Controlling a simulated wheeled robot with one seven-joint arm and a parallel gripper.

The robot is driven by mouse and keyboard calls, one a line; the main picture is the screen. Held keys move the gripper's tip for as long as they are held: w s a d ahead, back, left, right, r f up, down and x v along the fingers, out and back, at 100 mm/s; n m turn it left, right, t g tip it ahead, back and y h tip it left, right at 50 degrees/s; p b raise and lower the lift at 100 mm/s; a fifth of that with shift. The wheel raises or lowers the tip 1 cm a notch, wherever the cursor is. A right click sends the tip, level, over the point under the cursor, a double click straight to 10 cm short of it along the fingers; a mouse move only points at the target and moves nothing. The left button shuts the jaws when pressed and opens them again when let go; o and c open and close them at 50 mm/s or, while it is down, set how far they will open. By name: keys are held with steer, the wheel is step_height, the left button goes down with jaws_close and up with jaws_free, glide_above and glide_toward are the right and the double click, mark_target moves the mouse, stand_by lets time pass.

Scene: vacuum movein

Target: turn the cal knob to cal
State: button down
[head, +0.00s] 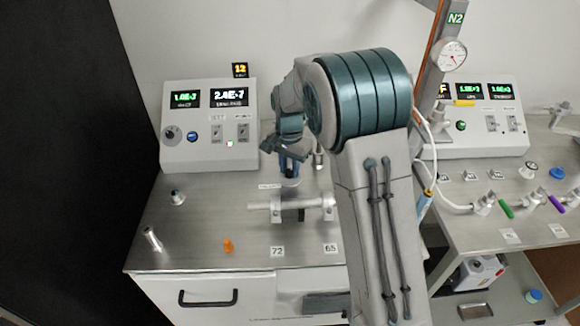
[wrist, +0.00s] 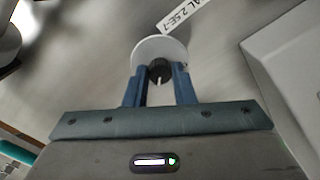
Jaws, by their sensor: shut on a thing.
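The cal knob (wrist: 159,66) is a small black knob with a white pointer line, on a round white disc (wrist: 150,49). A label (wrist: 190,15) beside the disc reads what looks like "CAL 2.5E-1". My gripper (wrist: 160,78) has its two blue fingers on either side of the knob, shut on it. The pointer line faces roughly toward my gripper's palm in the wrist view. In the head view my gripper (head: 289,168) points down at the bench top, behind the pipe; the knob itself is hidden there by the fingers.
A horizontal metal pipe (head: 290,203) lies close in front of my gripper. An orange piece (head: 228,246) sits on the bench. A second bench with valves (head: 495,203) is at the right.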

mark_target(289, 171)
steer(key=shift+r, duration=0.1)
steer(key=c, duration=1.2)
jaws_free()
step_height(289, 171, up, 14)
